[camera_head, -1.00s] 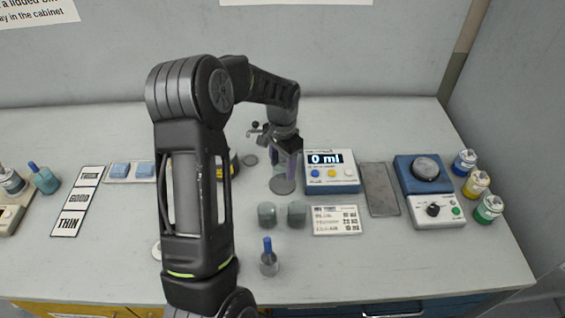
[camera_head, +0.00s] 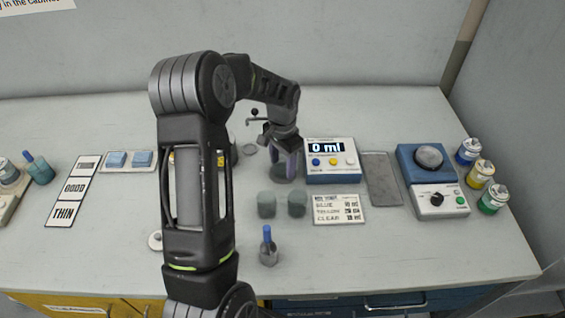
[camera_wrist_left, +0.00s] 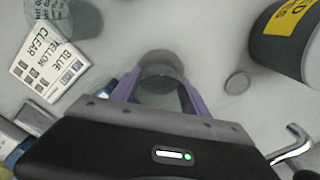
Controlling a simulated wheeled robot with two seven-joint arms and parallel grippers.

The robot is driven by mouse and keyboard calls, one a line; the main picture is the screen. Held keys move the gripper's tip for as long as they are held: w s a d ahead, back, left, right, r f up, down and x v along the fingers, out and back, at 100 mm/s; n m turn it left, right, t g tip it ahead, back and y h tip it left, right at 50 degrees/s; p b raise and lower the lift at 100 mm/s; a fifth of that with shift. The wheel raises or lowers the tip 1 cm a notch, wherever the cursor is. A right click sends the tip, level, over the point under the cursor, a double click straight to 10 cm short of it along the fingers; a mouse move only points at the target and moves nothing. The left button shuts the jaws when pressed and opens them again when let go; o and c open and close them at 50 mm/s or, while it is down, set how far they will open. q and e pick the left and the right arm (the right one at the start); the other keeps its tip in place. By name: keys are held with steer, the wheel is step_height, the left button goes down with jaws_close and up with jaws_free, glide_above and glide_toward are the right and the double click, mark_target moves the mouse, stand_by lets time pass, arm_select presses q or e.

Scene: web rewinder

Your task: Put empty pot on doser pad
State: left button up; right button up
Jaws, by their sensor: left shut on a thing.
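My left gripper (camera_head: 286,162) points down beside the doser (camera_head: 333,160), a blue and white box whose display reads 0 ml. Its purple fingers are shut on a clear, empty-looking pot (camera_wrist_left: 160,72), seen between them in the left wrist view. In the head view the pot is hard to make out behind the fingers. The round grey doser pad (camera_head: 283,180) lies under the fingers, partly covered. I cannot tell whether the pot touches the pad. My right gripper is not in view.
A blue-topped bottle (camera_head: 269,250) is nearer the front. A dark container with a yellow label (camera_wrist_left: 290,40) and a small disc (camera_wrist_left: 238,83) lie close by.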

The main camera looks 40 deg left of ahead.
arm_select(q)
steer(key=shift+f+b, duration=0.3)
steer(key=shift+f, duration=0.1)
steer(key=o, duration=1.9)
step_height(320, 180, up, 11)
steer(key=p, duration=0.7)
steer(key=shift+s, duration=0.1)
